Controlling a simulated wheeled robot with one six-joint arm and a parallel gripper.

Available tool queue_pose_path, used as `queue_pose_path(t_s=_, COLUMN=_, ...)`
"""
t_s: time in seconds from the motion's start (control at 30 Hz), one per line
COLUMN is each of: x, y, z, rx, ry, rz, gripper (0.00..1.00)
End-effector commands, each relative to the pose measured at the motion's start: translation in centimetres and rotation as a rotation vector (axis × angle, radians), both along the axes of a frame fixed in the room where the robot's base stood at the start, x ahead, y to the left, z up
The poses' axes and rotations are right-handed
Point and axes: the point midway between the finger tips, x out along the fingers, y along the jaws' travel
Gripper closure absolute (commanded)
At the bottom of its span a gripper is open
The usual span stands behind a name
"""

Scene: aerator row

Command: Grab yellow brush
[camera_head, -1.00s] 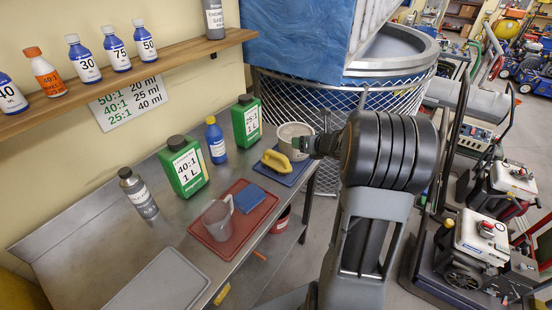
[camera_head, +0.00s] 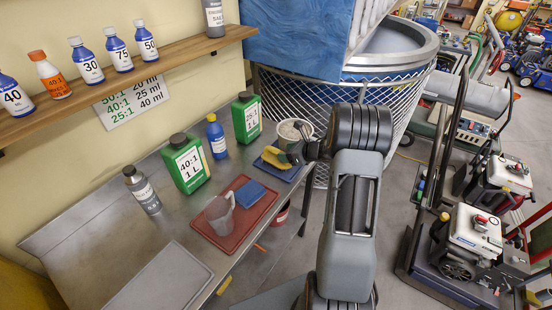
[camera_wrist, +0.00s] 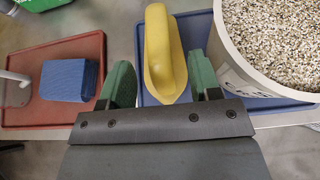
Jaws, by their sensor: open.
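The yellow brush (camera_head: 275,157) lies on a blue tray (camera_head: 284,174) at the far right end of the metal bench. In the wrist view my gripper (camera_wrist: 163,88) is open, with one green finger on each side of the brush's near end. The palm hides the area just below the brush.
A tub of grainy material (camera_wrist: 268,45) stands close to the right finger. Green containers (camera_head: 186,164) and a blue bottle (camera_head: 216,137) stand along the wall.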

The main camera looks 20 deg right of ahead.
Motion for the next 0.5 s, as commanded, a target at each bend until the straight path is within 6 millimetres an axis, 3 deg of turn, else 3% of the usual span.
queue_pose_path(t_s=0.5, x=3.8, y=2.7, z=-2.2, rx=0.000, ry=0.001, rz=-0.001, gripper=0.43)
